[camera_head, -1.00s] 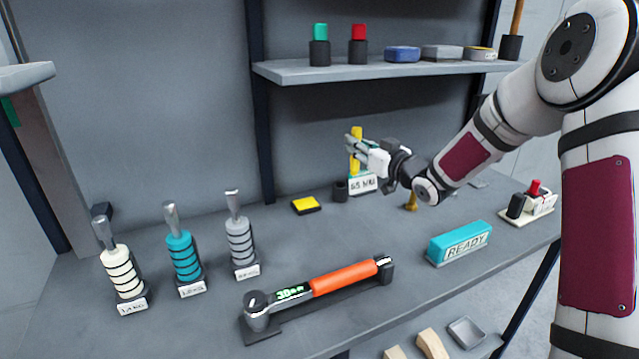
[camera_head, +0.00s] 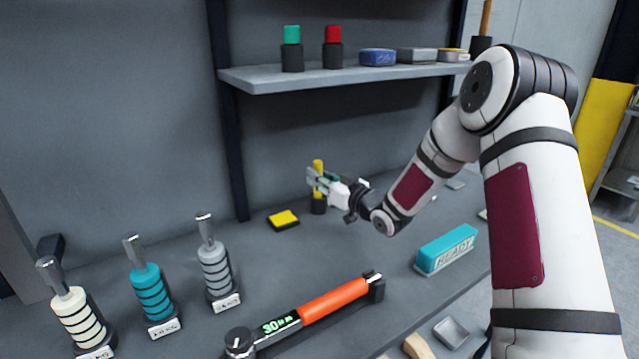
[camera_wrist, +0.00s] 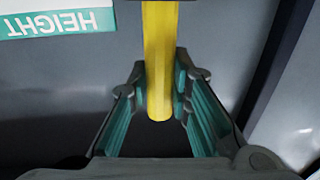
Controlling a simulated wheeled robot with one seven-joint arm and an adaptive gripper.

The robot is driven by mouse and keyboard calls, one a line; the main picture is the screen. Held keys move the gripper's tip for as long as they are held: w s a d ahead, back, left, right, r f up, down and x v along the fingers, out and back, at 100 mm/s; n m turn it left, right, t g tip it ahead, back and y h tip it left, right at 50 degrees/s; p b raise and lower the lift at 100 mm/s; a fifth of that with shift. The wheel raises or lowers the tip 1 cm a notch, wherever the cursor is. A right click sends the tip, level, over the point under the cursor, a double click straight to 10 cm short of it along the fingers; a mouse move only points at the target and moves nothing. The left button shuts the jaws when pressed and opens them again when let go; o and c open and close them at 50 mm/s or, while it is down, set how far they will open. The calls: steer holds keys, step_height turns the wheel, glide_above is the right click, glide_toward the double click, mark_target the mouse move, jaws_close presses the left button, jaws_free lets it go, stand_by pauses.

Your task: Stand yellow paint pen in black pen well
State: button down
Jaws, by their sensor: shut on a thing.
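The yellow paint pen (camera_head: 318,164) is upright in my gripper (camera_head: 320,180), near the back wall. In the wrist view the pen (camera_wrist: 159,60) stands between the two green-lined fingers of my gripper (camera_wrist: 159,100), with one rounded end showing. The black pen well (camera_head: 318,206) stands on the bench directly below the gripper in the head view. The pen's yellow lower part shows under the fingers and meets the well's rim in the picture. I cannot tell how deep it sits; the well does not show in the wrist view.
A yellow-topped black pad (camera_head: 284,219) lies left of the well. A shelf (camera_head: 350,76) with cups and boxes is above. A teal READY block (camera_head: 446,249) and an orange-handled torque wrench (camera_head: 335,304) lie in front. A HEIGHT sign (camera_wrist: 60,22) shows in the wrist view.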

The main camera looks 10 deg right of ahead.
steer(key=shift+f, duration=0.75)
steer(key=c, duration=1.5)
jaws_free()
steer(key=shift+f, duration=0.15)
steer(key=shift+o, duration=0.2)
